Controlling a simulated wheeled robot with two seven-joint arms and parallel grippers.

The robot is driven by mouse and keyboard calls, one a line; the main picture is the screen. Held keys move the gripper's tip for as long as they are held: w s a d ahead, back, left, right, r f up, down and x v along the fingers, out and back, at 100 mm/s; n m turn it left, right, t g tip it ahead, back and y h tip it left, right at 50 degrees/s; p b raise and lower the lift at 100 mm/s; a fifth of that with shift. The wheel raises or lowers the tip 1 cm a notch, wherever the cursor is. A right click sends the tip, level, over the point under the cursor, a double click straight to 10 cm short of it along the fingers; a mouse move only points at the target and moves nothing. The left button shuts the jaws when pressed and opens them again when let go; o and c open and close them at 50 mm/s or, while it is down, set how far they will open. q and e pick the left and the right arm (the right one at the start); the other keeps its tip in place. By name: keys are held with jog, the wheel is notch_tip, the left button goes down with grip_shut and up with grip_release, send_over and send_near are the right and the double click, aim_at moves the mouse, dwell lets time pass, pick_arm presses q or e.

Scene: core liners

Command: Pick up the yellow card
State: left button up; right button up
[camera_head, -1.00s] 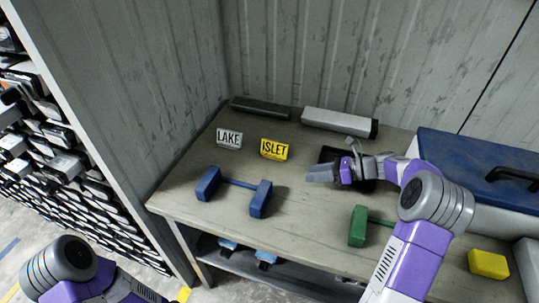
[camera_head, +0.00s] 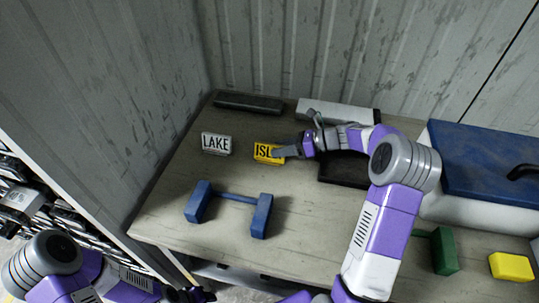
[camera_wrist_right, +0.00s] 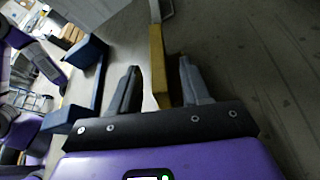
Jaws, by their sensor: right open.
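The yellow card (camera_head: 264,153) stands upright on the table and reads "ISL" in the head view, its right end hidden behind my right gripper (camera_head: 281,152). In the right wrist view, the yellow card (camera_wrist_right: 158,65) shows edge-on between the two open fingers of my right gripper (camera_wrist_right: 158,76). A gap shows on either side of it, so the fingers are around it but not closed on it. My left arm is at the lower left in the head view. Only a dark part near its end (camera_head: 197,294) shows at the bottom edge, too little to read its jaws.
A white "LAKE" card (camera_head: 216,144) stands left of the yellow card. A blue dumbbell-shaped piece (camera_head: 260,216) lies in front. A black tray (camera_head: 343,170), a blue-lidded box (camera_head: 480,165), a green block (camera_head: 444,252) and a yellow block (camera_head: 511,267) are to the right.

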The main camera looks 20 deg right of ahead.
jog(key=shift+b+x, duration=0.3)
jog(key=shift+x, duration=1.2)
grip_shut()
